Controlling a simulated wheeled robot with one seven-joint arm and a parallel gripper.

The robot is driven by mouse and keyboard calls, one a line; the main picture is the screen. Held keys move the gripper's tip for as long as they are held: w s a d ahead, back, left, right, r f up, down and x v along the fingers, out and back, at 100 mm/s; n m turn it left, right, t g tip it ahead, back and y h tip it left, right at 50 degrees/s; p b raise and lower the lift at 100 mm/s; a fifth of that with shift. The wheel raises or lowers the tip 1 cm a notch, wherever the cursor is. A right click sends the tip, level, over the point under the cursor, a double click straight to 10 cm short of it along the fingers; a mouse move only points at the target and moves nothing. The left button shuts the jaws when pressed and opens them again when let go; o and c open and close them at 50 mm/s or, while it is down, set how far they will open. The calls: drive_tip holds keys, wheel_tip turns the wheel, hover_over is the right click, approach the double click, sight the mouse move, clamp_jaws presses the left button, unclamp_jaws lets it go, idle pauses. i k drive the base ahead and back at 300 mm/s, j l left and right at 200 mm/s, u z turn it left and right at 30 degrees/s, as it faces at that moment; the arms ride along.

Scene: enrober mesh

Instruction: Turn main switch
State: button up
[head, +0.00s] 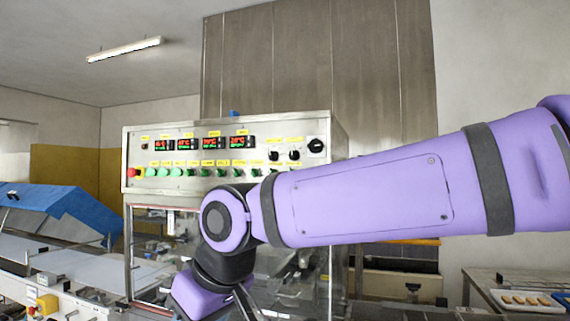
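The control panel (230,130) is a steel box with a row of lit red-and-green displays, green buttons and yellow labels too small to read. A large black rotary switch (316,146) sits at its upper right. A red knob on a yellow base (134,172) sits at its lower left. I cannot tell from the labels which one is the main switch. My purple arm crosses in front of the panel's lower right and bends down at the elbow. It hides part of the lower row of controls. My gripper is out of view below the bottom edge.
Two smaller black knobs (294,155) sit left of the rotary switch. A glass-sided machine housing (150,240) is under the panel. A conveyor with a blue cover (65,212) stands at the left. A tray of brown pieces (527,300) lies on a table at the lower right.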

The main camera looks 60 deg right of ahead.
sight(315, 146)
drive_tip(key=z, duration=1.3)
